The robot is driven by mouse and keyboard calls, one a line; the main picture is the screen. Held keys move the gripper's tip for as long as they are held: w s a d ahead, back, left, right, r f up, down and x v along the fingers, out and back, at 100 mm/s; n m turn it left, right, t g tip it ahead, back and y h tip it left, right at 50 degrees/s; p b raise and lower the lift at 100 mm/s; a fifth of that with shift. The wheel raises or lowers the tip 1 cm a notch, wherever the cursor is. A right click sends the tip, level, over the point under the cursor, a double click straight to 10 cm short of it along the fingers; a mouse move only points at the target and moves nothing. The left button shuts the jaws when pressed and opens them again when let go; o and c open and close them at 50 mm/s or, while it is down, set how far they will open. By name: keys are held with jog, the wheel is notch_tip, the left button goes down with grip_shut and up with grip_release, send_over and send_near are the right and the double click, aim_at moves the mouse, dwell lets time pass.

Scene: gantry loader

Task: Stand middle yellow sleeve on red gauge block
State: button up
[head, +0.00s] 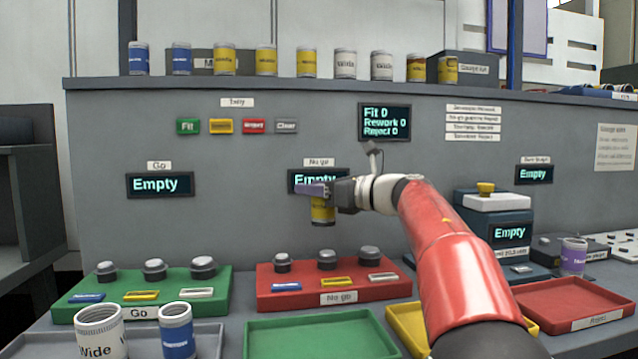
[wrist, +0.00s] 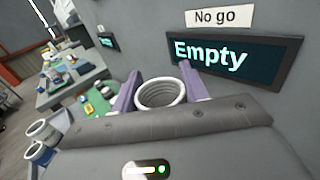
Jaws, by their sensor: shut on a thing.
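My gripper (head: 318,190) is shut on a yellow sleeve (head: 322,211), holding it upright by its upper part. In the wrist view the sleeve's open, ribbed grey-white top (wrist: 160,93) shows between my purple fingertips (wrist: 158,84). The red gauge block (head: 335,291), labelled "No go", lies below. It bears three dark plugs with pale tops and blue, yellow and white label plates. The sleeve hangs in the air over the block, near above the middle plug (head: 327,258), with a clear gap. The block is not seen in the wrist view.
A green "Go" block (head: 140,293) stands left, with a white "Wide" sleeve (head: 101,335) and a blue sleeve (head: 177,335) before it. A green tray (head: 320,338) lies in front. The panel with an "Empty" screen (wrist: 225,55) is close behind my gripper.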

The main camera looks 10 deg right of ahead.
aim_at(320, 221)
jog(key=shift+d+f, duration=0.2)
jog(key=shift+f, duration=0.5)
jog(key=shift+d+f, duration=0.2)
jog(key=shift+f, duration=0.5)
jog(key=shift+f+b, duration=1.65)
jog(key=shift+f, duration=0.3)
jog(key=shift+f, duration=0.2)
jog(key=o, duration=1.4)
jog(key=shift+f, duration=0.1)
jog(key=shift+b+v, duration=0.95)
jog(key=shift+v, duration=2.95)
